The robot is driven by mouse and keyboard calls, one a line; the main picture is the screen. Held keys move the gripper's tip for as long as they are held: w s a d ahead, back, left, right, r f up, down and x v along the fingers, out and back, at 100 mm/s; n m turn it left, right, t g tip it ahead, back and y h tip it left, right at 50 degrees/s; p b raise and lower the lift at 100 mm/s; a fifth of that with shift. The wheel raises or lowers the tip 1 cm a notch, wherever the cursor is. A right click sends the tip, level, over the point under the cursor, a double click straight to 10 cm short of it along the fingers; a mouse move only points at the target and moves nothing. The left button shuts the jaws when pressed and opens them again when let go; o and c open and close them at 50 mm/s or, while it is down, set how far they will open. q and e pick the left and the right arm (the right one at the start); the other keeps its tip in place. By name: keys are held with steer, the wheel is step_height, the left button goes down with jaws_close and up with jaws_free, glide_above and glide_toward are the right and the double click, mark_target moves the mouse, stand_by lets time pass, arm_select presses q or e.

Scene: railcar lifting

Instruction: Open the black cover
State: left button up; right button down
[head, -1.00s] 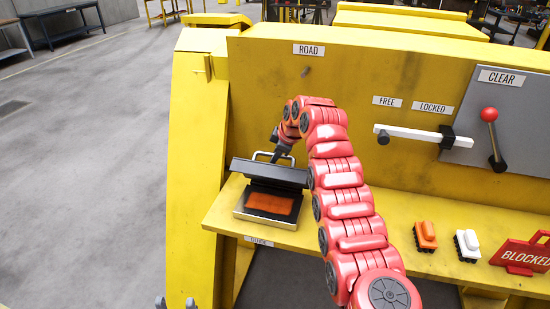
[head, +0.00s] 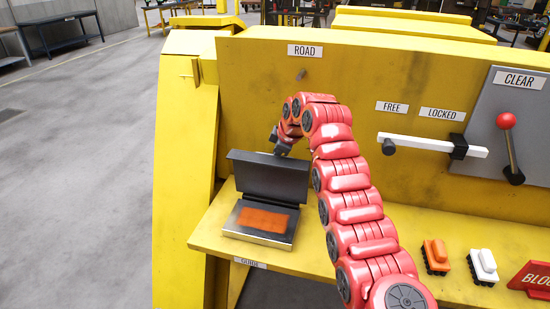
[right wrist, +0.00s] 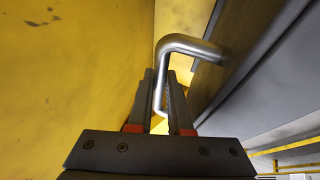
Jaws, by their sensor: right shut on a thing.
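The black cover (head: 268,178) stands raised, roughly upright, at the back edge of a shallow metal box on the yellow ledge. The box (head: 238,232) is uncovered and shows an orange panel (head: 264,219) inside. My right gripper (head: 281,147) is behind the cover's top edge in the head view, its fingertips partly hidden. In the right wrist view my right gripper (right wrist: 160,88) is shut on the bent metal handle (right wrist: 187,43), beside the dark cover (right wrist: 252,60). The handle is hidden in the head view. My left gripper is not in view.
A yellow wall rises behind the ledge (head: 212,232). To the right are a white bar (head: 430,144), a red-knobbed lever (head: 509,145), an orange block (head: 436,257), a white block (head: 483,266) and a red sign (head: 535,280). Open floor lies left.

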stand_by(0.3)
steer(key=c, duration=0.8)
jaws_free()
steer(key=shift+c, duration=0.2)
steer(key=shift+r, duration=0.1)
steer(key=b+v, duration=0.3)
steer(key=v, duration=1.1)
steer(key=shift+s+d+b, duration=0.1)
steer(key=shift+d+b, duration=0.15)
steer(key=shift+b, duration=0.1)
steer(key=v, duration=0.3)
steer(key=shift+a+p, duration=0.15)
steer(key=shift+p, duration=0.15)
